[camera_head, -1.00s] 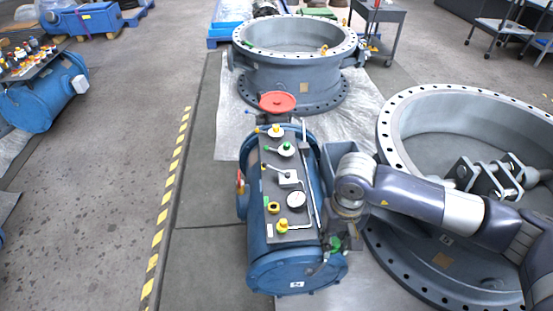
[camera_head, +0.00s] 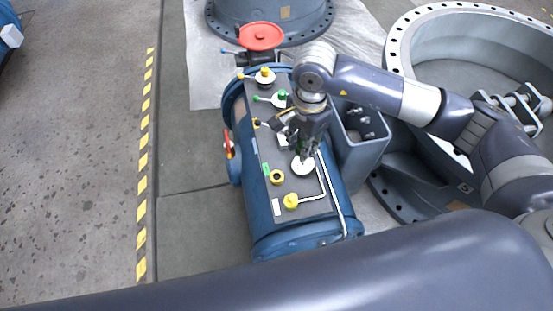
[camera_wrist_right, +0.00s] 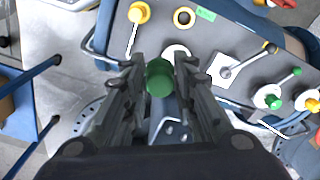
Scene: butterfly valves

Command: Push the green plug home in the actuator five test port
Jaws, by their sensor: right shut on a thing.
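The plug is hard to make out in the head view. A yellow-ringed port (camera_head: 277,177) with a dark centre sits left of and below the gripper, beside a green label (camera_head: 266,169). It also shows in the wrist view (camera_wrist_right: 184,17), apart from the plug. I cannot read its number. My left gripper is not in view.
A yellow fitting (camera_head: 291,201) with a pipe sits below the port. Lever valves with yellow (camera_head: 264,75) and green (camera_head: 282,95) caps stand farther up the panel. A red handwheel (camera_head: 261,36) is behind.

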